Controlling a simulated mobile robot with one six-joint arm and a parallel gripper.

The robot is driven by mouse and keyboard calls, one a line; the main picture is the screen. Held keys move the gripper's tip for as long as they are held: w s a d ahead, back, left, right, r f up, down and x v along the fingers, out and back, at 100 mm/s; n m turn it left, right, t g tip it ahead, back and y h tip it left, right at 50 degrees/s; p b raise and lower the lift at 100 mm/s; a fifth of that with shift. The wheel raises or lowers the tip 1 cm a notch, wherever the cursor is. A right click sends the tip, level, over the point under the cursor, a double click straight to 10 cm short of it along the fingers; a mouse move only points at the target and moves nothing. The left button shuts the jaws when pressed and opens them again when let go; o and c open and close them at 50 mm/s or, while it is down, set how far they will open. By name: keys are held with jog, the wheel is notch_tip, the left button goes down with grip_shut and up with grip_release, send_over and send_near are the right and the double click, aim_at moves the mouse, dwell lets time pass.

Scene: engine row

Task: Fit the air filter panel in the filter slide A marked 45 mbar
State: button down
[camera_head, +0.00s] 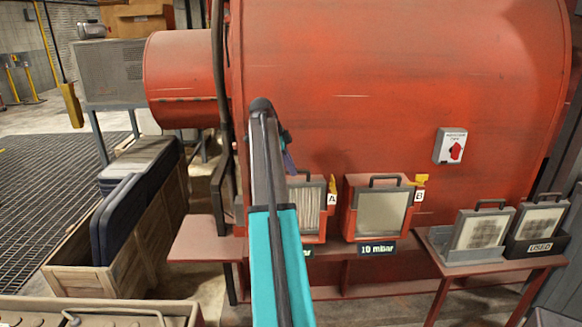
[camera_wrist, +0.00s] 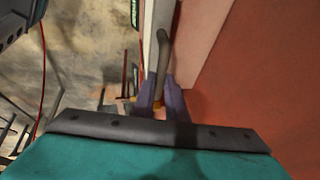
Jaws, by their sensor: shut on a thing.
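My gripper (camera_head: 289,160) is just above, mostly hidden by my arm. In the wrist view, the purple fingers of my gripper (camera_wrist: 164,100) are shut on the panel's dark handle (camera_wrist: 163,55).
Slide B (camera_head: 350,225) beside it holds a grey panel (camera_head: 382,213) and is marked 10 mbar (camera_head: 377,249). Wooden crates (camera_head: 100,275) stand left.

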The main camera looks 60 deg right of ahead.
jog(key=shift+f+b, duration=0.6)
jog(key=shift+f, duration=0.95)
dwell(0.5)
jog(key=c, duration=1.7)
grip_release()
jog(key=shift+r, duration=0.1)
jog(key=b+v, duration=0.2)
jog(key=v, duration=1.1)
jog(key=shift+w+a+r+b, duration=0.15)
jog(key=shift+r+b, duration=0.15)
